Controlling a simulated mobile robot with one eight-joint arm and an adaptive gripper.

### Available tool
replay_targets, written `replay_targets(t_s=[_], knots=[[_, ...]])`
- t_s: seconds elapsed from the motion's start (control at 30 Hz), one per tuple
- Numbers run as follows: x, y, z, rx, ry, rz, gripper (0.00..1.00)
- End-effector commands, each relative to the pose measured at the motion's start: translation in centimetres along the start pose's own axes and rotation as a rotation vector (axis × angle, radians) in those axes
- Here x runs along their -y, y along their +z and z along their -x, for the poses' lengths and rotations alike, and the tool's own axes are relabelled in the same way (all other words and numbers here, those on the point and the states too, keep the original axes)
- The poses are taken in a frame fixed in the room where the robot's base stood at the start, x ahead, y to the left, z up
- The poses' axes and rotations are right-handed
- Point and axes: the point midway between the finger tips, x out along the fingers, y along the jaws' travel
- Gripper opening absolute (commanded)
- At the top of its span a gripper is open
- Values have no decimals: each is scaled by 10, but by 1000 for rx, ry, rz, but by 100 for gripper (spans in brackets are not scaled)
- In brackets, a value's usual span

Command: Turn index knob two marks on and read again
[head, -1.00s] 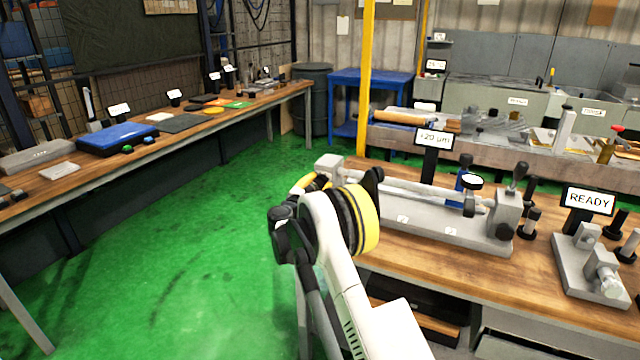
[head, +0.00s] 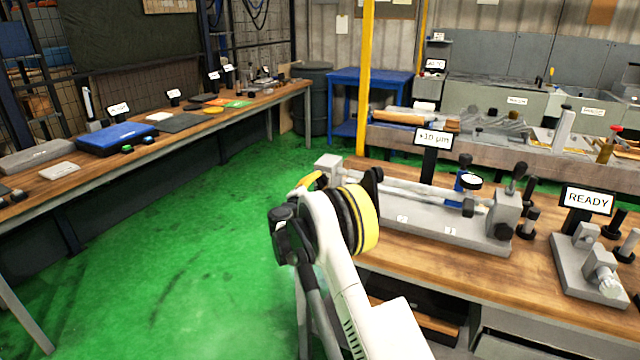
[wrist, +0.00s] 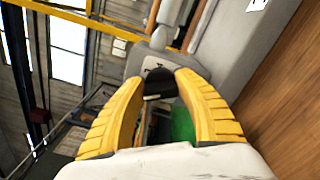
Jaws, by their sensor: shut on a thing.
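The index knob (wrist: 158,84) is a dark round piece at the end of the grey block in the wrist view. My gripper (wrist: 166,78) has its yellow fingers closed on either side of it. In the head view, my gripper (head: 316,181) is at the left end of the grey bench fixture (head: 420,222), beside its end block (head: 328,166); the knob is hidden there. A dial gauge (head: 471,182) stands at the fixture's right. The display (head: 434,138) behind it appears to read +10 µm.
A small fixture with a READY sign (head: 588,200) stands to the right on the wooden bench. A yellow post (head: 366,80) rises behind the bench. A long side bench (head: 150,140) runs along the left, with open green floor (head: 190,240) between.

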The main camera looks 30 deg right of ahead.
Motion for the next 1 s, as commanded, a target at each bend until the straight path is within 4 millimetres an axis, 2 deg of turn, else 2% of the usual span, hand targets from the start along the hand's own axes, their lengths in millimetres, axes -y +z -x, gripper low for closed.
replay_targets(t_s=[0.6,1.0], knots=[[2,-1,-1,-1,1,-576,8],[3,-2,0,-2,2,-835,8]])
